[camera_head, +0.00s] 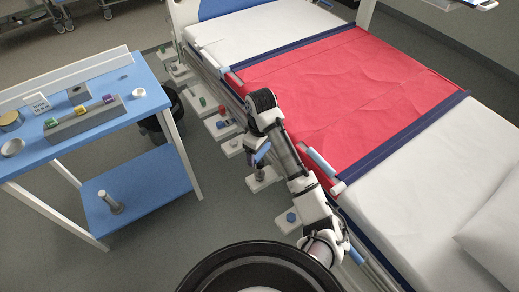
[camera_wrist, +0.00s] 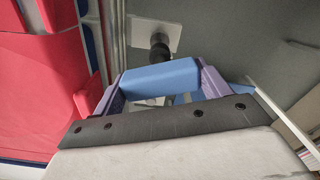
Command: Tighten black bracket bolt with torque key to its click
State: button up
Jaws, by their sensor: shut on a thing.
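My gripper (camera_head: 260,155) is above the bed's near rail, pointing down, over a small white bracket plate (camera_head: 266,182). In the wrist view its purple fingers (camera_wrist: 160,88) are shut on a blue handle (camera_wrist: 160,74), which appears to be the torque key. Beyond the handle, a dark round part (camera_wrist: 160,48) lines up with a white plate (camera_wrist: 150,33). I cannot tell whether this dark part is the key's tip or the black bolt, or whether they touch.
Other brackets along the rail carry a green part (camera_head: 202,102), red and blue parts (camera_head: 222,124) and a blue bolt (camera_head: 291,217). A blue-topped table (camera_head: 30,165) at left bears a grey rack (camera_head: 85,122) with coloured pieces. The bed (camera_head: 340,85) lies right of my arm.

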jog(key=shift+f, duration=0.1)
jog(key=shift+f, duration=0.5)
